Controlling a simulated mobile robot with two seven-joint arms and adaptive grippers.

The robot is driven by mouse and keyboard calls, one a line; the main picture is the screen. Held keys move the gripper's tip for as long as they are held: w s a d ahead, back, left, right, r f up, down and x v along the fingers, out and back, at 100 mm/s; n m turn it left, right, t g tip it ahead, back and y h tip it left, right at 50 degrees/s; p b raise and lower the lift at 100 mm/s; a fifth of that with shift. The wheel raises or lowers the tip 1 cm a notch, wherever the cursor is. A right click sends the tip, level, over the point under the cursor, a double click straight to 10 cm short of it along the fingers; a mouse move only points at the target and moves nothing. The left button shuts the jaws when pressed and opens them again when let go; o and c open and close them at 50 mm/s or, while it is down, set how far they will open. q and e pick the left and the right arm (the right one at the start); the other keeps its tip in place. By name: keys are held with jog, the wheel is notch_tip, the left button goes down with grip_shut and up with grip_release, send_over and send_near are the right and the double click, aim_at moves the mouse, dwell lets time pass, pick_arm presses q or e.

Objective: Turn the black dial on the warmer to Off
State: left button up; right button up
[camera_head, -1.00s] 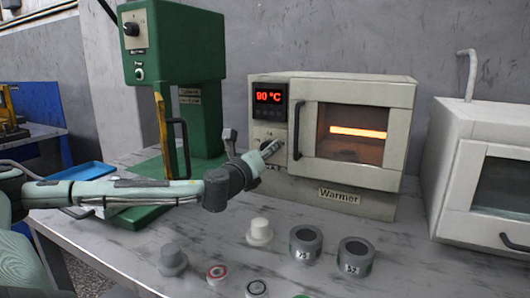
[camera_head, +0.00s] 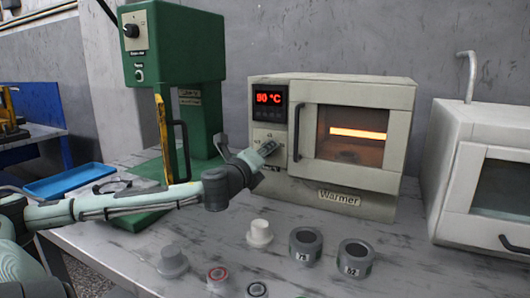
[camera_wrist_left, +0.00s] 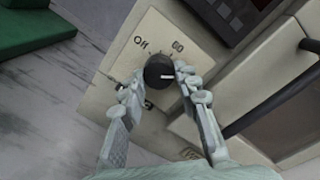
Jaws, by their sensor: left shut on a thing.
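The warmer (camera_head: 350,174) is a cream box with a glowing window, standing on the marbled table. Its black dial (camera_wrist_left: 159,71) sits on a light control plate marked Off and what looks like 60. The white mark on the dial points to the right in the left wrist view, away from Off. My left gripper (camera_head: 268,149) is at this plate in the head view, where it hides the dial. In the left wrist view its two fingers (camera_wrist_left: 157,85) are closed on the dial from both sides. My right gripper is in no view.
A red display (camera_head: 269,98) glows above the dial. The warmer's door handle (camera_head: 298,132) is just right of my gripper. A green press (camera_head: 172,60) stands to the left. Several small cups and discs, including a white one (camera_head: 259,233), lie in front.

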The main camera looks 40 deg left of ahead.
pick_arm(q)
jog(key=shift+s+a+r+n+h+p, duration=0.1)
jog(key=shift+n+h+p, duration=0.2)
jog(key=shift+n, duration=3.5)
jog(key=shift+w+a+r+n+h+p, duration=0.1)
jog(key=shift+n+h+p, duration=0.25)
jog(key=shift+n, duration=3.45)
jog(key=shift+s+a+r+n+h+p, duration=0.1)
jog(key=shift+n+h+p, duration=0.2)
jog(key=shift+n, duration=3.5)
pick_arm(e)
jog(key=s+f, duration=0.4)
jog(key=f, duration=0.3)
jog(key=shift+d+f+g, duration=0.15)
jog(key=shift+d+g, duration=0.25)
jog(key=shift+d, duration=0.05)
pick_arm(q)
jog(key=shift+f, duration=0.1)
jog(key=o, duration=1.2)
jog(key=shift+c, duration=0.2)
jog(key=v, duration=1.2)
